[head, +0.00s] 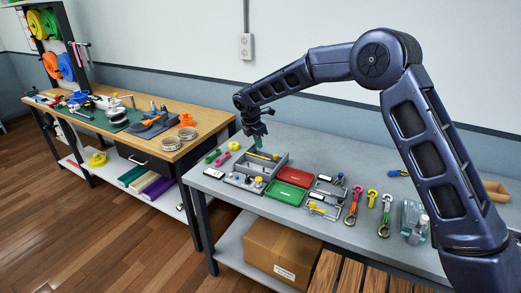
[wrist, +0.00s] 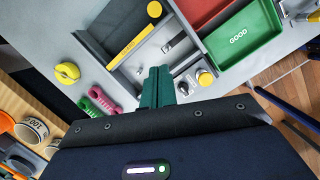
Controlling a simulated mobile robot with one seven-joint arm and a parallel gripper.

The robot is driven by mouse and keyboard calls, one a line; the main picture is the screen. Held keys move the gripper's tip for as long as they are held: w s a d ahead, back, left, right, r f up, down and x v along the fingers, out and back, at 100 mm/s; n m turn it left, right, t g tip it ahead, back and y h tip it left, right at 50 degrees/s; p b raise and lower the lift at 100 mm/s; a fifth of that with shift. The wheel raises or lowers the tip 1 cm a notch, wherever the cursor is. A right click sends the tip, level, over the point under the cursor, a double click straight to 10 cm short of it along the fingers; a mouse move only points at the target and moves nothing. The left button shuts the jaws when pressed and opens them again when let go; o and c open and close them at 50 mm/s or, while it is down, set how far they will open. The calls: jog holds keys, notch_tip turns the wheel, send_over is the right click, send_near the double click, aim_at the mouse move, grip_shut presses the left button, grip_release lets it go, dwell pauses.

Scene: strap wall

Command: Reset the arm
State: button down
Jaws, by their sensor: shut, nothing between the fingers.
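My arm reaches in from the right in the head view, bent at the elbow. My gripper (head: 257,143) points down above the grey bench, near a grey divided tray (head: 279,162). In the wrist view its teal fingers (wrist: 157,88) are together with nothing between them. I cannot tell the exact height of the fingertips over the tray.
A green tray (head: 264,200) and red tray (head: 295,177) lie beside the divided tray. A wooden bench (head: 205,127) with tools is at left. The wall is behind.

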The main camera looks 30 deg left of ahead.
jog(key=shift+r, duration=0.3)
jog(key=w+d+r+m, duration=0.35)
jog(key=d+r, duration=0.25)
jog(key=d, duration=0.5)
jog(key=w+d+r+m, duration=0.35)
jog(key=d+r, duration=0.25)
jog(key=d, duration=0.4)
jog(key=w+d+r+m, duration=0.2)
jog(key=d+r+m, duration=0.2)
jog(key=d+r, duration=0.5)
jog(key=s+d+r+m, duration=0.1)
jog(key=s+d+m, duration=0.3)
jog(key=d, duration=0.7)
jog(key=s+d+r+m+t+y, duration=0.1)
jog(key=s+d+m, duration=0.3)
jog(key=d, duration=0.6)
jog(key=s+d+r+m, duration=0.1)
jog(key=s+d+m, duration=0.2)
jog(key=d, duration=0.8)
jog(key=s+d+f+m, duration=0.2)
jog(key=s+d+m, duration=0.2)
jog(key=s, duration=0.3)
jog(key=s+d+f+m+t, duration=0.1)
jog(key=s+d+f+m, duration=0.1)
jog(key=s+d+m, duration=0.2)
jog(key=s+d, duration=0.2)
jog(key=s, duration=0.1)
jog(key=shift+d+f+m, duration=0.25)
jog(key=shift+d+m, duration=0.05)
jog(key=shift+d, duration=0.1)
